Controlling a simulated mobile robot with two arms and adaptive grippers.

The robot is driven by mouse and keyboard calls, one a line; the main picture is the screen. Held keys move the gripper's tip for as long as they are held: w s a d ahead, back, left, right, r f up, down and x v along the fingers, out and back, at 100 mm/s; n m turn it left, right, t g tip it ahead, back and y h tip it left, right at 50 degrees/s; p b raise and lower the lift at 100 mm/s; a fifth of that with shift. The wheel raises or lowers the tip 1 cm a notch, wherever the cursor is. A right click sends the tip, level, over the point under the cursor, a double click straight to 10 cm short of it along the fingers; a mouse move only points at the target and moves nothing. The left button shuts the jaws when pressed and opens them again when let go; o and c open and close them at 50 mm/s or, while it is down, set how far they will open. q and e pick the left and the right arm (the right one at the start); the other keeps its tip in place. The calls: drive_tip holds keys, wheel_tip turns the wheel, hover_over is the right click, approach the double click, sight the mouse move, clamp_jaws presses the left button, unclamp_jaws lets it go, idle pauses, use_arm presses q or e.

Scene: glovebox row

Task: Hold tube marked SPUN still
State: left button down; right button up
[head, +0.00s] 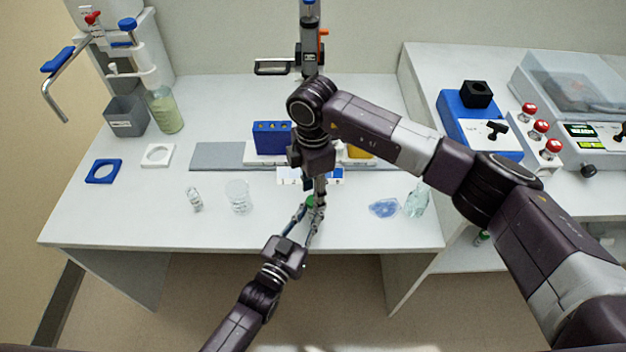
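A small tube with a green cap (310,201) shows at the front middle of the bench, mostly hidden by my grippers. Its marking cannot be read, so I cannot tell whether it says SPUN. My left gripper (309,216) reaches in from the front, with its fingers on either side of the tube just below the green cap; it looks shut on it. My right gripper (319,196) points down right beside the cap. Its fingers are seen edge-on and overlap the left fingertips, so their opening is hidden.
A blue rack (272,138) stands behind the grippers. A small vial (195,200) and a clear beaker (239,197) stand left; a blue crumpled piece (384,208) and a clear bottle (417,200) are right. The bench front (200,232) is clear.

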drive_tip(key=shift+f, duration=0.8)
drive_tip(key=shift+c, duration=0.5)
clamp_jaws()
